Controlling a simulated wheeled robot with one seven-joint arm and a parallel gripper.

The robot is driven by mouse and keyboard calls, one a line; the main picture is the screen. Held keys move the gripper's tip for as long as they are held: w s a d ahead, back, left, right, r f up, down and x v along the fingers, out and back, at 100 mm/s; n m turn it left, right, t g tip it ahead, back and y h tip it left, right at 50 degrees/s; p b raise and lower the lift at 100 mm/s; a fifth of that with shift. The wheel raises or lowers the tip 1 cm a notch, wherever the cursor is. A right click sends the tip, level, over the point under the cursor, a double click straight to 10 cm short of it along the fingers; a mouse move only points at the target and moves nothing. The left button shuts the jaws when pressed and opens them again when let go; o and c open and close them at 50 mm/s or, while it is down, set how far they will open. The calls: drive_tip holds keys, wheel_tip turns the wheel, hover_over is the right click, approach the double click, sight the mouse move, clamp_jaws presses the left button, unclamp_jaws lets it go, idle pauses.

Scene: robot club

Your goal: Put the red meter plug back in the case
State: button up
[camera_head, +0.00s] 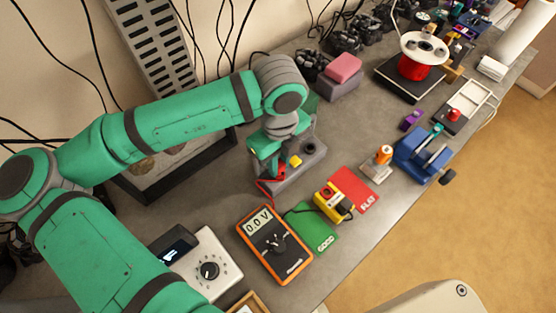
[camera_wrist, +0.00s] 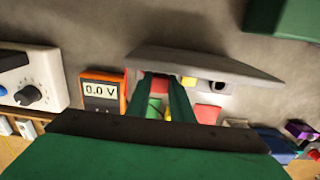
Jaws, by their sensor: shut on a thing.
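The red meter plug (camera_head: 278,171) is at the left end of the grey case (camera_head: 300,172). My gripper (camera_head: 272,162) is shut on it from above. In the wrist view the red plug (camera_wrist: 159,84) shows between the two fingers (camera_wrist: 161,95), over the left part of the case (camera_wrist: 200,62). I cannot tell whether the plug is seated or just above its place. A yellow piece (camera_head: 296,160) sits in the middle of the case, and a dark round opening (camera_head: 310,148) is at its right. A red lead runs from the plug toward the orange meter (camera_head: 272,245), which reads 0.0 V.
A green GOOD mat (camera_head: 318,240) and a red FLAT mat (camera_head: 368,196) lie in front, with a yellow-black block (camera_head: 332,201) between them. A white dial box (camera_head: 213,268) is at the left. A blue vise (camera_head: 420,155) stands right. Pink and grey blocks (camera_head: 343,70) are behind.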

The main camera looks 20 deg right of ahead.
drive_tip(key=shift+s+d+f, duration=0.1)
drive_tip(key=shift+s+f, duration=0.05)
drive_tip(key=shift+f, duration=0.05)
idle(0.6)
drive_tip(key=o, duration=1.1)
drive_tip(key=shift+c, duration=0.2)
drive_tip(key=shift+r, duration=0.5)
wheel_tip(320, 180, up, 8)
drive_tip(key=shift+r, duration=0.9)
